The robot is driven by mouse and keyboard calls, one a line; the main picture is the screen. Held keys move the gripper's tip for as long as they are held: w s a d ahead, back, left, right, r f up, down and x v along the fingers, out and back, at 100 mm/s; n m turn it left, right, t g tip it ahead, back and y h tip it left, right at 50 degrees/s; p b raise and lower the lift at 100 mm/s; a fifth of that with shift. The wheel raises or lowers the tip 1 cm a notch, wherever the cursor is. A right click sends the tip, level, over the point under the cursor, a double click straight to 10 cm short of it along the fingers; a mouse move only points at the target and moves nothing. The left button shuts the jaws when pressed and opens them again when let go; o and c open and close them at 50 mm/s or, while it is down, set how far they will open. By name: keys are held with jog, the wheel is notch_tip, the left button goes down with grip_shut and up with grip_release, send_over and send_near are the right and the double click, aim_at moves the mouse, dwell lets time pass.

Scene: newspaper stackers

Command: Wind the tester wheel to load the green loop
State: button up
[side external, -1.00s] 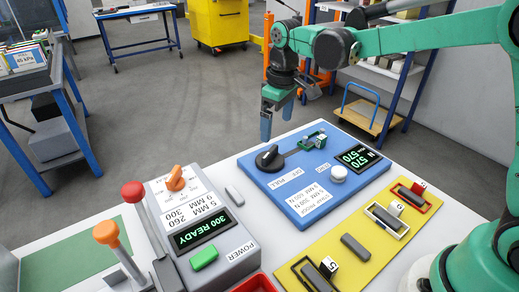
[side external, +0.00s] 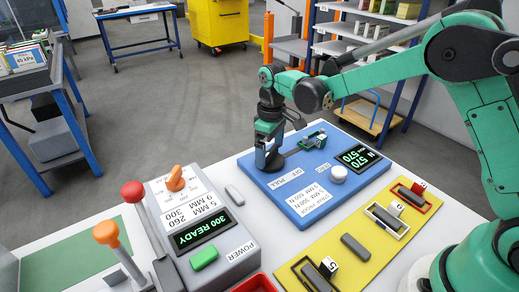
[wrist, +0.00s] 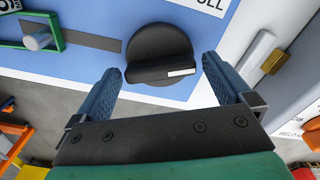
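The tester wheel is a black round knob with a raised bar and a white mark. It shows in the wrist view (wrist: 160,45) and is partly hidden in the side external view (side external: 276,163), on the blue tester panel (side external: 298,205). The green loop (side external: 313,141) lies at the panel's far edge. The wrist view shows its green frame (wrist: 58,30) around a grey peg at upper left. My gripper (side external: 267,155) is over the wheel, pointing down. In the wrist view my gripper (wrist: 163,72) is open, its blue fingers on either side of the wheel's bar. I cannot tell whether they touch it.
The panel also bears a white round button (side external: 338,174) and a lit display (side external: 358,157) reading 570. A grey box (side external: 238,262) with a READY display and orange knob stands left. A yellow board (side external: 335,245) with several slotted holders lies in front.

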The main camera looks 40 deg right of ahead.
aim_at(270, 151)
jog(key=c, duration=0.9)
jog(key=shift+m, duration=0.9)
jog(key=shift+c, duration=0.2)
jog(key=o, duration=1.1)
jog(key=shift+r, duration=2.85)
